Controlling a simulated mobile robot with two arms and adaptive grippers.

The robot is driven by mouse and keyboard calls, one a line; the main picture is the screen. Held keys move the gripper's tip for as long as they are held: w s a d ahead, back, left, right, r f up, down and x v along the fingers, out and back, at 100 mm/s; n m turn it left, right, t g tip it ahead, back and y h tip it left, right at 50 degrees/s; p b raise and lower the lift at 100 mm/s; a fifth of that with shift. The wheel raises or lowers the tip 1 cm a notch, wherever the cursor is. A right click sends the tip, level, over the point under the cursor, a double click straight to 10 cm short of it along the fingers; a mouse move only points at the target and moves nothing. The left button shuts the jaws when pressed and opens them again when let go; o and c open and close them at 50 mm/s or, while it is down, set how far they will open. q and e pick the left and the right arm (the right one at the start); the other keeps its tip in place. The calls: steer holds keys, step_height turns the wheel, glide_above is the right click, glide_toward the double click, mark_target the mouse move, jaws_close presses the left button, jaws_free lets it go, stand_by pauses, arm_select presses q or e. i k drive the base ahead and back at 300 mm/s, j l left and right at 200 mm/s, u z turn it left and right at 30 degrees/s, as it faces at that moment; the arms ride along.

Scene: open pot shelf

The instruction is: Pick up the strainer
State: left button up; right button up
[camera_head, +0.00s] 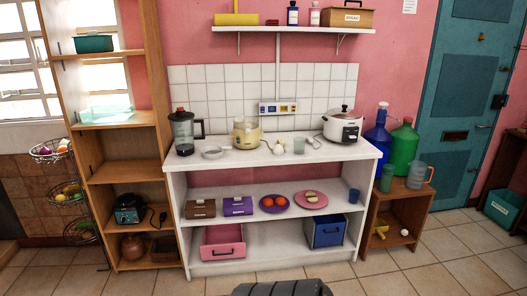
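I cannot clearly make out a strainer. A low, round, pale grey item (213,153) lies on the white counter (275,160), right of the blender (183,131); it is too small to tell whether it is the strainer. A yellow appliance (246,134) stands just behind and right of it. Neither of my grippers is in view.
Jugs (404,139) stand further right. The tiled floor in front is mostly clear.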

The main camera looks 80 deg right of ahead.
mark_target(216, 151)
steer(key=z, duration=2.25)
steer(key=i, duration=0.15)
